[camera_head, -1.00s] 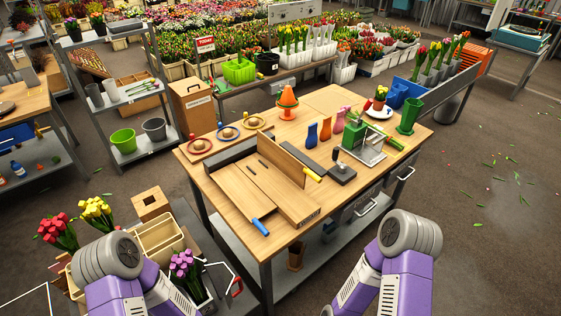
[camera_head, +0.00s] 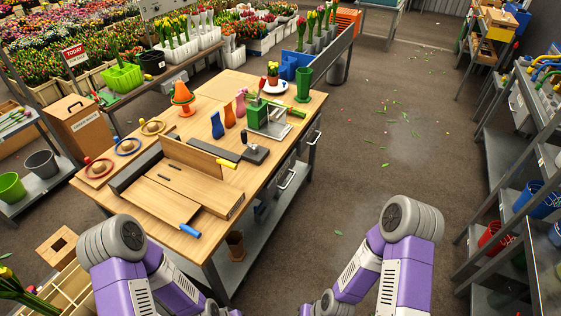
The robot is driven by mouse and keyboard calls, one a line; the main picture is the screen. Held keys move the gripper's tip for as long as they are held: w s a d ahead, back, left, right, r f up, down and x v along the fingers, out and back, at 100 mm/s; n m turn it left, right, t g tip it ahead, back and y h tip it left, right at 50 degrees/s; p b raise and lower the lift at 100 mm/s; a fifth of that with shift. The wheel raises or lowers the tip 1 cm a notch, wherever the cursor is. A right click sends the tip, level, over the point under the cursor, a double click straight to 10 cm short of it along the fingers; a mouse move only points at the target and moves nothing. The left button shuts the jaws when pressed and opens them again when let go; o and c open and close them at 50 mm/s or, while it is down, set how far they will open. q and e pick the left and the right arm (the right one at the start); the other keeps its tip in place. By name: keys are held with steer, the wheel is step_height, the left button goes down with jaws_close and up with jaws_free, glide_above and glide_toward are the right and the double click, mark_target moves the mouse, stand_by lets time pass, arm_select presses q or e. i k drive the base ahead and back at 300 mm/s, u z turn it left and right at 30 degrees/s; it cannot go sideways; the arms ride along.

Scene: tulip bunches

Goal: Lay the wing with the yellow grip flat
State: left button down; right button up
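The wing with the yellow grip (camera_head: 192,157) is a wooden board standing up steeply on the folding board at the workbench's middle. Its yellow grip (camera_head: 227,164) sticks out at its right end, near a dark block with a black handle. The wing with the blue grip (camera_head: 170,207) lies flat at the front, its blue grip (camera_head: 190,231) pointing toward the front edge. A dark raised strip (camera_head: 135,170) runs along the board's left side. My purple arms show at the bottom, well short of the wings. Neither gripper's fingers can be seen.
The workbench (camera_head: 262,180) also holds a green press (camera_head: 268,117), an orange cone (camera_head: 182,97), small vases and ringed discs. A grey shelf rack (camera_head: 509,190) stands at the right. The floor (camera_head: 390,150) between bench and rack is clear except for scattered leaves.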

mark_target(197, 159)
steer(key=z, duration=1.2)
steer(key=i, duration=3.35)
steer(key=u, duration=4)
